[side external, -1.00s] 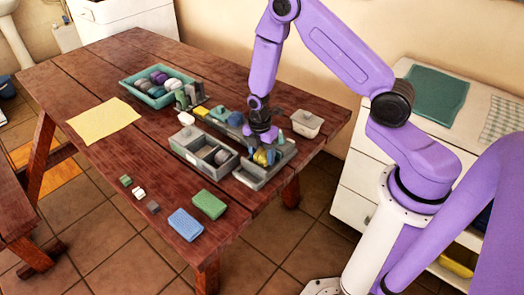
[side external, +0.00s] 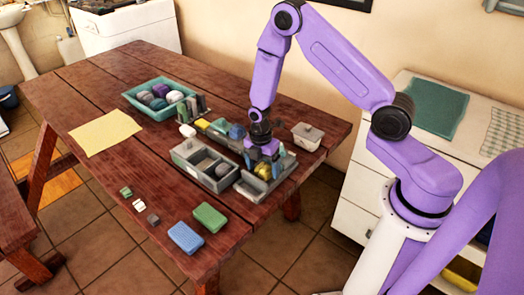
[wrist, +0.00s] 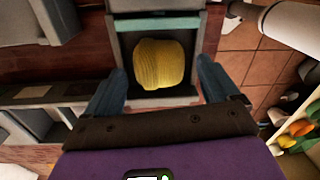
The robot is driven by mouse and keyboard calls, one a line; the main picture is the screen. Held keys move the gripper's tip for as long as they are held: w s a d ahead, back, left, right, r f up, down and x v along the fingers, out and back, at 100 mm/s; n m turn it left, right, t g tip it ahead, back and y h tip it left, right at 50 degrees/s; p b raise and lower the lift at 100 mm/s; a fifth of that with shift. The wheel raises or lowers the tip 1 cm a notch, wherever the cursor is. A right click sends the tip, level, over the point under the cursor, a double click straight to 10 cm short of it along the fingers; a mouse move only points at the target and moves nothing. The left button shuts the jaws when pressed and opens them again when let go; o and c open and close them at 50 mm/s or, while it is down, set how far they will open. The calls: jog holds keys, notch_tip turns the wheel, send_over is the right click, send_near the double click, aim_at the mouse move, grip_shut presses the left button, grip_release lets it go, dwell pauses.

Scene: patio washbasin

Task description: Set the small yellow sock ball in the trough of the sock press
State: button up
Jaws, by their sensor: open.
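The small yellow sock ball (wrist: 160,64) sits in a grey-walled compartment with a teal bar (wrist: 160,24) across its far side. I take this grey holder to be the sock press (side external: 250,187), but its parts are hard to make out. In the side view the yellow ball (side external: 263,170) shows just below my gripper (side external: 264,153). In the wrist view my gripper (wrist: 162,76) is open, with one blue-grey finger on each side of the ball's near part and gaps between. The ball's underside is hidden.
A grey divided box (side external: 181,150) with dark balls stands close left of the press. A teal tray (side external: 136,101) of sock balls is at the back left. Blue (side external: 186,238) and green (side external: 210,217) blocks lie in front.

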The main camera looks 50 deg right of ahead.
notch_tip(320, 180, up, 16)
jog(key=w+r, duration=0.1)
jog(key=s+a+r+m, duration=0.2)
jog(key=s+a+r, duration=0.15)
jog(key=s, duration=0.25)
jog(key=s+a+r+m, duration=0.1)
jog(key=s+a+r, duration=0.1)
jog(key=s+a, duration=0.35)
jog(key=s+d+r+m, duration=0.1)
jog(key=s+m, duration=0.1)
jog(key=s, duration=0.6)
jog(key=s+d+r+m, duration=0.1)
jog(key=s+d+m, duration=0.1)
jog(key=s, duration=0.6)
jog(key=shift+s+r+t, duration=0.15)
jog(key=shift+r+t, duration=0.25)
